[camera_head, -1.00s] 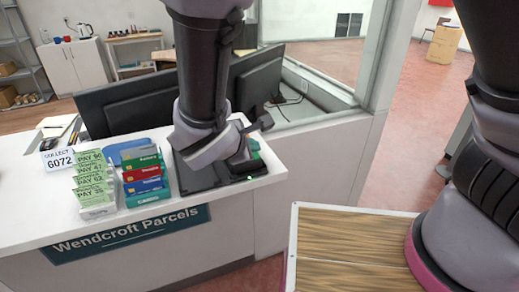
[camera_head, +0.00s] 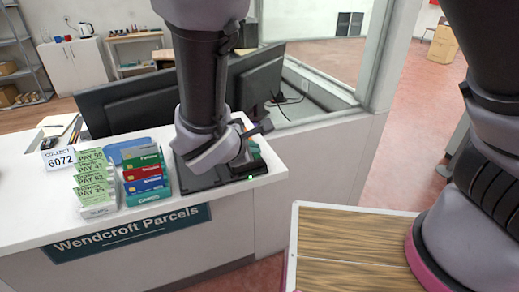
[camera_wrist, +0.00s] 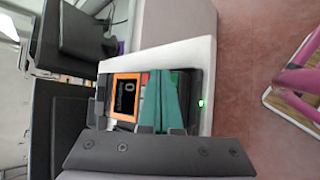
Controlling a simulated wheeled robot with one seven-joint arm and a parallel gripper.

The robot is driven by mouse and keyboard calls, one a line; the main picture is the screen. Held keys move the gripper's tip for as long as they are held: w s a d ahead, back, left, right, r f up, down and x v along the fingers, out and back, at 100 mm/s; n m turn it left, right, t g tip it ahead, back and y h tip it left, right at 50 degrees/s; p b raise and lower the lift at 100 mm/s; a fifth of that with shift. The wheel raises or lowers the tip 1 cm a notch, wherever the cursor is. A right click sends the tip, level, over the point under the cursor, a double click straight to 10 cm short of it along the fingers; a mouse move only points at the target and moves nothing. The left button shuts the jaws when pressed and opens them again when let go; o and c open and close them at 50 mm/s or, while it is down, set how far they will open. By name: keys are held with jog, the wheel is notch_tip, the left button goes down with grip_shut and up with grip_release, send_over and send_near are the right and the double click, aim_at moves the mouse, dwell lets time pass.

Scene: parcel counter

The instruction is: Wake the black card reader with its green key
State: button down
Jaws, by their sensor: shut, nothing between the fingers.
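The black card reader (camera_wrist: 191,90) shows in the wrist view near the counter's edge. Its orange-framed dark screen (camera_wrist: 126,97) carries white marks. Beside the screen are coloured keys, with a bit of the green key (camera_wrist: 175,78) visible. My gripper (camera_wrist: 158,74) is shut and empty; its teal fingers lie across the key area and hide part of it. Whether the fingertips touch a key, I cannot tell. In the head view my wrist covers most of the reader, and a small green light (camera_head: 250,177) shows at the near edge.
Dark monitors (camera_head: 130,108) stand behind. A wooden-topped surface (camera_head: 350,245) lies at the front right.

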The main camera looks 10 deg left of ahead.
dwell(0.3)
jog(key=shift+s+r, duration=0.1)
jog(key=shift+r, duration=0.5)
jog(key=shift+r, duration=0.1)
jog(key=r, duration=0.3)
jog(key=s+r, duration=0.1)
jog(key=shift+d+r, duration=0.35)
jog(key=shift+w, duration=0.1)
